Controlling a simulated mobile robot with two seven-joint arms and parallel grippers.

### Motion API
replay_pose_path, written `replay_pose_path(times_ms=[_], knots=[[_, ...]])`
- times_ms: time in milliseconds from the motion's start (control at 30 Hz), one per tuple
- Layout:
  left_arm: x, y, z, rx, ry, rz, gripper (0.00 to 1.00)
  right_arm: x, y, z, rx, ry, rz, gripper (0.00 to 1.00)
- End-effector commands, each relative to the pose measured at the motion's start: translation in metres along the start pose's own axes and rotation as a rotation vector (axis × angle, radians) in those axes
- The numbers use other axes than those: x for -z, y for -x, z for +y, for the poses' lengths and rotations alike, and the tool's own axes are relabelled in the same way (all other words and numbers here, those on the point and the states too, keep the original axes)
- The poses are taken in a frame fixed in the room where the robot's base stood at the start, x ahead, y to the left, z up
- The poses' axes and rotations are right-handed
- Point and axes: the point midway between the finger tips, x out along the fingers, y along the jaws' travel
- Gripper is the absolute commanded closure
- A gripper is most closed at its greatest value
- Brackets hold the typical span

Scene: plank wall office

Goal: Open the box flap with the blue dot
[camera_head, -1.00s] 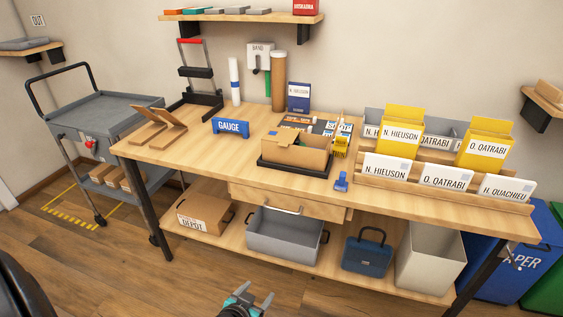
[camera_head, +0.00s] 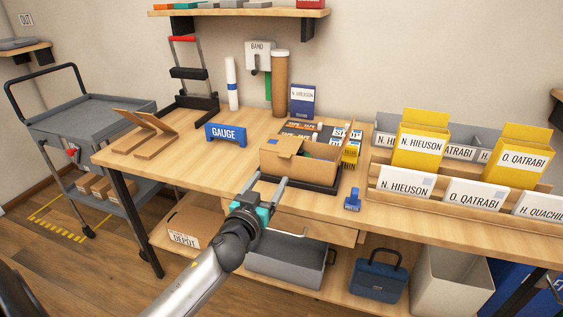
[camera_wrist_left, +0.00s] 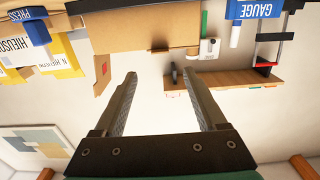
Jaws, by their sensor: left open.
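An open cardboard box (camera_head: 300,172) stands in a dark tray (camera_head: 325,187) on the table. A tan flap (camera_head: 290,147) shows at its upper front left. My right gripper is not in view.
A blue GAUGE sign (camera_head: 226,133) stands left of the box. A blue stamp-like item (camera_head: 352,200) and a yellow item (camera_head: 350,156) stand to its right. A letter rack (camera_head: 455,210) with yellow folders fills the table's right.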

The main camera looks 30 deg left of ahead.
Motion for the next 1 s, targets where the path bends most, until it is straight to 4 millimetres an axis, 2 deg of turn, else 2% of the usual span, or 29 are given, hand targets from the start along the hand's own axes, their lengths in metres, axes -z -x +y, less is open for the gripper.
replay_pose_path(times_ms=[100, 600, 800, 1000], knots=[[0.000, -0.020, 0.000, -0.001, -0.002, 0.002, 0.26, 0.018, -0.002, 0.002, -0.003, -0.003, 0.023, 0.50], [-0.001, -0.086, 0.000, 0.000, 0.000, 0.000, 0.26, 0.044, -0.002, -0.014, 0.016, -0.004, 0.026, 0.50], [-0.001, -0.098, 0.000, -0.001, 0.000, -0.001, 0.26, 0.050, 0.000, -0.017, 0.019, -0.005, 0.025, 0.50], [-0.001, -0.101, 0.000, 0.000, 0.000, -0.001, 0.26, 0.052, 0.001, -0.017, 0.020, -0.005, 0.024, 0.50]])
